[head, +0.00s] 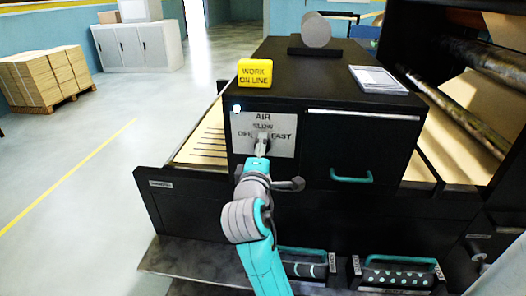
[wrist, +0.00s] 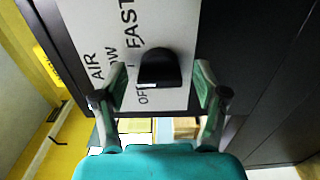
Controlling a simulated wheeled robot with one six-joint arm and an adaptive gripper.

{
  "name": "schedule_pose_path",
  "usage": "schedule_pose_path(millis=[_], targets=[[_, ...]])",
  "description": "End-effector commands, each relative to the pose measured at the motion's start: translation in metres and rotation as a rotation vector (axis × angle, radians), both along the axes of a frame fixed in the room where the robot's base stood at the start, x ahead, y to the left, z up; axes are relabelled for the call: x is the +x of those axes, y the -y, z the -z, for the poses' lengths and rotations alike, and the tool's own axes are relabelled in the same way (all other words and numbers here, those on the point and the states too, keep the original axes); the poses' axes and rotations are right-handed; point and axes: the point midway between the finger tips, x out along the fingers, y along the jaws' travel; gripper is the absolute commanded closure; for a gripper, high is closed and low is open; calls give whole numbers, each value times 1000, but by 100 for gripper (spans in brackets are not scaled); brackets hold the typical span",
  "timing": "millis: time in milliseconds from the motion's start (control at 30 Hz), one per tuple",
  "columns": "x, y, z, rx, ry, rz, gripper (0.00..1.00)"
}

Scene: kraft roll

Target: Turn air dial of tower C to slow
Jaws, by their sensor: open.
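The air panel (head: 282,147) is a pale plate on the black cabinet front, marked AIR, OFF, SLOW and FAST. It also shows in the wrist view (wrist: 92,22), turned sideways. The dial (wrist: 160,66) is a black knob with a pale edge on its side toward OFF. My gripper (wrist: 160,85) is open, with one finger on each side of the dial and gaps between. In the head view my gripper (head: 262,146) is in front of the panel and mostly hides the dial. I cannot read any tower letter.
A yellow WORK ON LINE block (head: 255,72) and a paper pad (head: 378,79) lie on the cabinet top. A teal drawer handle (head: 351,178) is right of the panel. Teal-handled trays (head: 400,276) sit low in front. Open floor (head: 60,150) lies left.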

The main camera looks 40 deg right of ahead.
Motion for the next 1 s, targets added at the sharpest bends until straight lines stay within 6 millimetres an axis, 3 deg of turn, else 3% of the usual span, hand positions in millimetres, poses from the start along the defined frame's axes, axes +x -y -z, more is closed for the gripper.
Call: schedule_pose_path(millis=[533,700,1000], targets=[[-57,-75,1,1,-2,-5,28],[-68,-88,1,1,-2,-2,28],[-72,-92,1,2,-1,0,28]])
